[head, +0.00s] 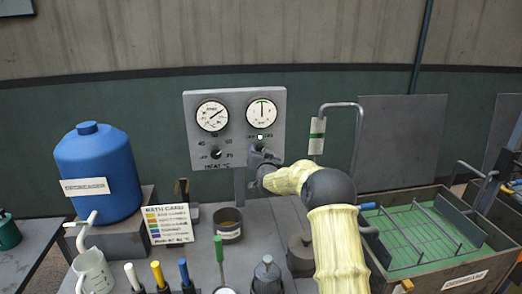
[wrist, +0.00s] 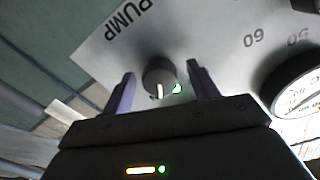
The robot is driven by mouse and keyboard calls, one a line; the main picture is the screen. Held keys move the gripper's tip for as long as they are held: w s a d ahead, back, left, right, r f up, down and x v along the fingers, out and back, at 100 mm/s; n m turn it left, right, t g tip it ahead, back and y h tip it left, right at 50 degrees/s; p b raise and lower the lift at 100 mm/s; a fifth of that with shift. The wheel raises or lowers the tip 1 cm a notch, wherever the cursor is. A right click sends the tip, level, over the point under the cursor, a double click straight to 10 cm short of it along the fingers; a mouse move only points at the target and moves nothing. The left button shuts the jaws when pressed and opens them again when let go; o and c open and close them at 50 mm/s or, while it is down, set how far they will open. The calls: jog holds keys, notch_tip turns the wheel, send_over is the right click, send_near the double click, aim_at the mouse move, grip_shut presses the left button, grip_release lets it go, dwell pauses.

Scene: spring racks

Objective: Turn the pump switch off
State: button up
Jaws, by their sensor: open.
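The pump switch is a small round grey knob (wrist: 159,78) with a white mark, beside the word PUMP on the grey panel (head: 236,98). In the wrist view the mark points down the picture, toward my gripper's body. My gripper (wrist: 158,74) is open, with one finger on each side of the knob. I cannot tell whether either finger touches it. In the head view my gripper (head: 262,158) is at the panel's lower right and hides the knob.
Two gauges (head: 212,116) (head: 261,113) and a heat knob (head: 216,153) are on the panel. A blue degreaser tank (head: 97,172), bath card (head: 168,223), dark pot (head: 228,225) and coloured handles (head: 158,274) stand left of my arm. A green-bottomed tank (head: 420,235) is at right.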

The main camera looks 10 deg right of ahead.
jog(key=shift+w, duration=0.4)
jog(key=c, duration=1)
